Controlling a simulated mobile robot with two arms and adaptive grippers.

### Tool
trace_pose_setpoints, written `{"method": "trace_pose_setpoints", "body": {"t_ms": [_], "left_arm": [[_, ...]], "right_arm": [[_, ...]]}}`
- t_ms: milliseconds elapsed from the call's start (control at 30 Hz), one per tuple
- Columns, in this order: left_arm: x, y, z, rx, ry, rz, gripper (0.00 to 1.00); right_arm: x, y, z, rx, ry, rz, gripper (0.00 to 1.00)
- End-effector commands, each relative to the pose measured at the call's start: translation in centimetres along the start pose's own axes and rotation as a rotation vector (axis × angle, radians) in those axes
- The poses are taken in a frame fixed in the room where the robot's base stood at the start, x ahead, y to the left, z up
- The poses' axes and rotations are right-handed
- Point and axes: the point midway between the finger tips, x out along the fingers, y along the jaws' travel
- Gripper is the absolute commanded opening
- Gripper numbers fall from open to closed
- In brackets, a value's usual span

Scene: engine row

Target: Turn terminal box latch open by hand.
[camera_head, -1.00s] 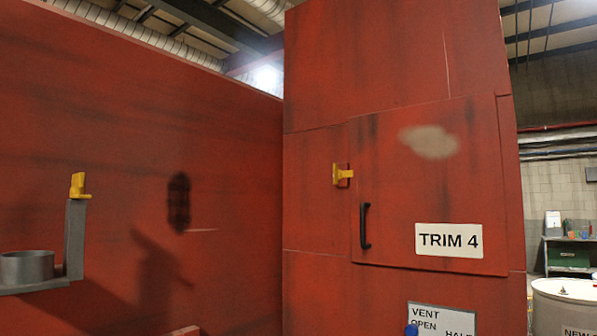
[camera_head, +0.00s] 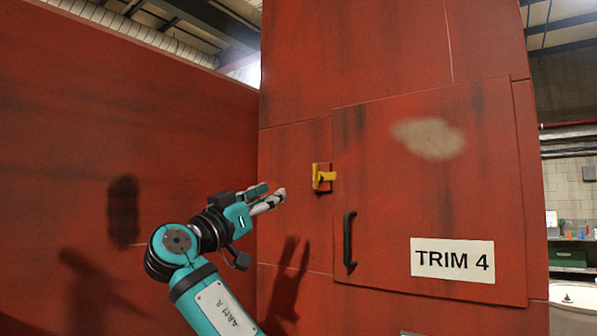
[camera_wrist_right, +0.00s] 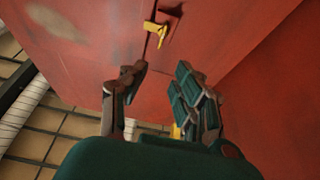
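The yellow terminal box latch (camera_head: 324,177) sits on a small red mount at the left edge of the red door (camera_head: 400,210), beside the seam. It also shows at the top of the right wrist view (camera_wrist_right: 154,46), beyond the fingers. My right gripper (camera_head: 268,200) is left of the latch and a little lower in the head view, apart from it. In the right wrist view the fingers of my right gripper (camera_wrist_right: 160,76) are spread with nothing between them. My left gripper is in neither current view.
A black handle (camera_head: 349,239) stands out from the door below the latch. A white TRIM 4 label (camera_head: 452,260) is on the door. A long red wall (camera_head: 60,150) runs along the left, beside my right arm.

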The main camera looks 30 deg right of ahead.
Motion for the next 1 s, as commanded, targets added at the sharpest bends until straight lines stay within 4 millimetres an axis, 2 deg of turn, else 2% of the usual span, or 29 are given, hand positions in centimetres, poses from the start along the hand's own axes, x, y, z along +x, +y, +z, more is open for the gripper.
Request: {"method": "trace_pose_setpoints", "body": {"t_ms": [167, 600, 800, 1000], "left_arm": [[-2.0, -0.4, -0.1, 0.002, -0.001, -0.004, 0.50], [-7.7, -0.7, -0.6, 0.002, -0.001, -0.007, 0.50], [-9.4, -0.5, -0.8, 0.001, -0.001, -0.005, 0.50], [-9.9, -0.4, -0.9, 0.000, 0.000, -0.003, 0.50]], "right_arm": [[3.1, 0.0, -0.4, -0.005, -0.001, 0.001, 0.30], [12.8, -0.1, -0.5, -0.008, -0.001, 0.000, 0.30], [15.7, -0.2, -0.3, -0.006, -0.001, -0.003, 0.30], [16.8, -0.2, 0.1, -0.005, -0.001, -0.003, 0.30]]}}
